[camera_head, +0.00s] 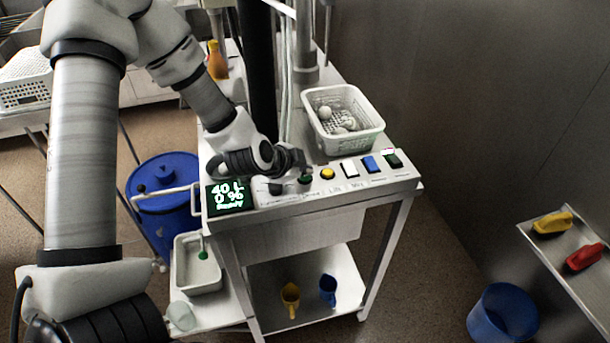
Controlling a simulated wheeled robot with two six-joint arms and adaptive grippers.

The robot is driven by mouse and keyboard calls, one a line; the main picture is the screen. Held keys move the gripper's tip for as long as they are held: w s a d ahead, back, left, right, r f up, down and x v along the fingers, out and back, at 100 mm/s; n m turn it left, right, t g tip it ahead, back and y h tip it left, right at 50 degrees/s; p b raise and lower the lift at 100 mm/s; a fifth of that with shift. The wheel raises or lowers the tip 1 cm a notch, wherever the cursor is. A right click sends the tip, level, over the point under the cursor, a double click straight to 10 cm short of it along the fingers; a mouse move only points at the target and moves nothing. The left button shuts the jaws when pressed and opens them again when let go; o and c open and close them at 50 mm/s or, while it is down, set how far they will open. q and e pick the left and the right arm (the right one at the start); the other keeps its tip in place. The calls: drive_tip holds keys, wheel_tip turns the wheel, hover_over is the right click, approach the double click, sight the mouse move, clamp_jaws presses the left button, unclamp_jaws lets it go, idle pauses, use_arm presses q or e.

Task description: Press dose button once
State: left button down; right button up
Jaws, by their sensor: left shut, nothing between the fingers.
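The control panel (375,184) is a pale sloped strip on the front of a white cart. It carries a dark knob (275,188), a green button (305,179), a yellow button (328,173), a white switch (349,169), a blue switch (371,164) and a dark green switch (394,160). The labels are too small to tell which is the dose button. A display (229,196) at the left end reads 40 L, 0 % and a blurred word. My left gripper (297,163) is shut and empty, just above and behind the green button; contact cannot be told. My right gripper is not in view.
A white perforated basket (345,107) with pale round items stands behind the panel. A black column (259,70) rises behind my gripper. A blue lidded drum (165,195) stands left. A wall closes the right side.

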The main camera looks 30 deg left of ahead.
sight(304, 178)
use_arm(q)
drive_tip(key=shift+f, duration=0.25)
idle(0.5)
drive_tip(key=shift+r+p, duration=0.9)
wheel_tip(304, 178, up, 5)
drive_tip(key=p, duration=0.5)
drive_tip(key=shift+r+p, duration=0.1)
drive_tip(key=shift+p, duration=0.25)
